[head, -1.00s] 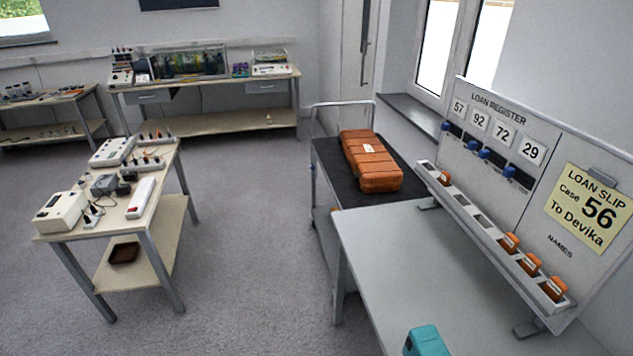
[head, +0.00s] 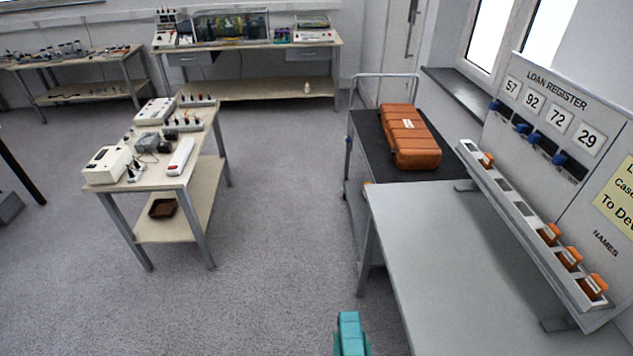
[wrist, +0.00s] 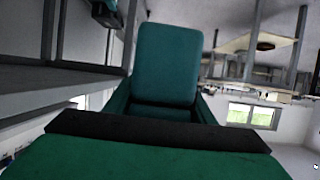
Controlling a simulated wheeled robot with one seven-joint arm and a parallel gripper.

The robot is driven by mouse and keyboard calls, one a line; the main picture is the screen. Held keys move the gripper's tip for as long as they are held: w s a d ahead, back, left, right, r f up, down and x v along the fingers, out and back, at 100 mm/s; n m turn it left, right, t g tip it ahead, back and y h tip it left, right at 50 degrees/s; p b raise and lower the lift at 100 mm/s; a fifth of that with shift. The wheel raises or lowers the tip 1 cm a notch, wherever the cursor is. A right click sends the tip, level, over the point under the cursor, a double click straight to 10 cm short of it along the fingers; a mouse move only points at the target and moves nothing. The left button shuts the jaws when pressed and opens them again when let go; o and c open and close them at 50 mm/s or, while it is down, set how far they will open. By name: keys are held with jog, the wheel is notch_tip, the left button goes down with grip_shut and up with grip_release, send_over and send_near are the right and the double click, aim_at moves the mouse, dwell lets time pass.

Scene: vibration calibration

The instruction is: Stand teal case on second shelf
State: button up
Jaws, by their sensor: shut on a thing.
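The teal case (wrist: 166,62) stands out ahead in the wrist view as a rounded upright panel. My gripper (wrist: 163,110) is shut on it, with dark teal sides close to its left and right; a black bar and a green surface fill the near foreground. In the head view a teal block, apparently the case (head: 349,330), shows at the bottom edge, left of the grey table. I cannot tell which shelf is the second one.
The grey table (head: 440,250) is at right, with a loan register board (head: 575,90) on it. A trolley (head: 372,150) carries an orange case (head: 410,137). A bench (head: 190,195) with instruments stands left. Clear floor (head: 285,220) lies between.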

jog(key=w+a+f, duration=0.5)
jog(key=a+f, duration=0.4)
jog(key=f, duration=0.2)
jog(key=shift+w+a+f, duration=0.2)
jog(key=shift+w+f, duration=0.05)
jog(key=shift+f, duration=0.1)
jog(key=shift+a, duration=0.1)
jog(key=shift+d, duration=0.2)
